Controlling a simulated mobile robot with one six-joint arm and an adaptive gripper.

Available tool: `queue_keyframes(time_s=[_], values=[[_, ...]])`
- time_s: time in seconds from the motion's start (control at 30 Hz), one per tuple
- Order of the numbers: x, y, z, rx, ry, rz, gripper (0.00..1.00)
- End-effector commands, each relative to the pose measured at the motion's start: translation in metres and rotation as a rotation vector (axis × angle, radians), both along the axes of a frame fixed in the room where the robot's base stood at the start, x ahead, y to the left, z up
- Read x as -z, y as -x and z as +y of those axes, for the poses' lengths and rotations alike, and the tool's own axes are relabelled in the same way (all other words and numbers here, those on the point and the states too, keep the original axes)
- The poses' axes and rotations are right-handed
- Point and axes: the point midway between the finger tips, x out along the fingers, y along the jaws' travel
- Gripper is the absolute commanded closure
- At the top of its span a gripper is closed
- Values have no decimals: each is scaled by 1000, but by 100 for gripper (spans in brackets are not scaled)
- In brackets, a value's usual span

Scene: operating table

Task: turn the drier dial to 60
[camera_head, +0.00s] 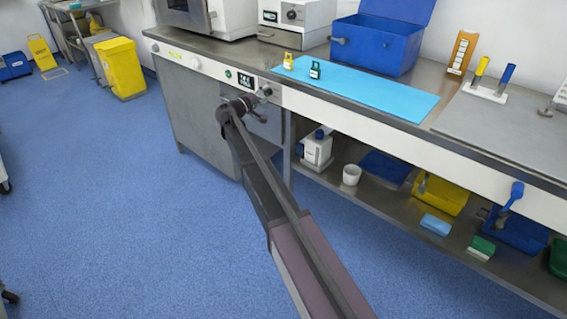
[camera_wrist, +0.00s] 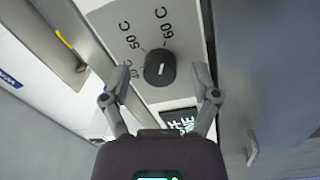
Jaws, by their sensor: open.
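The drier dial (camera_wrist: 160,67) is a black round knob with a short white mark on its face, on a white panel in the wrist view. The labels 50 C (camera_wrist: 130,35) and 60 C (camera_wrist: 165,22) stand around its far side; a third label at its left is partly unreadable. I cannot tell which label the mark points to. My gripper (camera_wrist: 159,97) is open, its fingertips apart on the left and right, just short of the dial and not visibly touching it. In the head view my gripper (camera_head: 247,103) is at the cabinet front, beside the dial (camera_head: 267,91).
A dark display (camera_wrist: 180,121) sits on the panel near my right finger. The counter's front panel (camera_head: 330,108) runs along to the right, with a blue mat (camera_head: 400,98) above and a cluttered shelf (camera_head: 395,215) below.

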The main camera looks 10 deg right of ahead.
Motion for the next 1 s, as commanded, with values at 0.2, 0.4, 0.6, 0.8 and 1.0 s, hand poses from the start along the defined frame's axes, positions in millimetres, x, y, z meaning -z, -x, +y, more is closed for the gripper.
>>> queue_keyframes(time_s=[0.2, 0.4, 0.6, 0.8, 1.0], values=[[0, 0, 0, 0, 64, 88, 22], [0, 1, 0, 0, 143, 197, 22], [-1, 1, 0, 0, 223, 307, 22], [-1, 1, 0, -1, 304, 417, 22], [-1, 1, 0, -1, 383, 527, 22]])
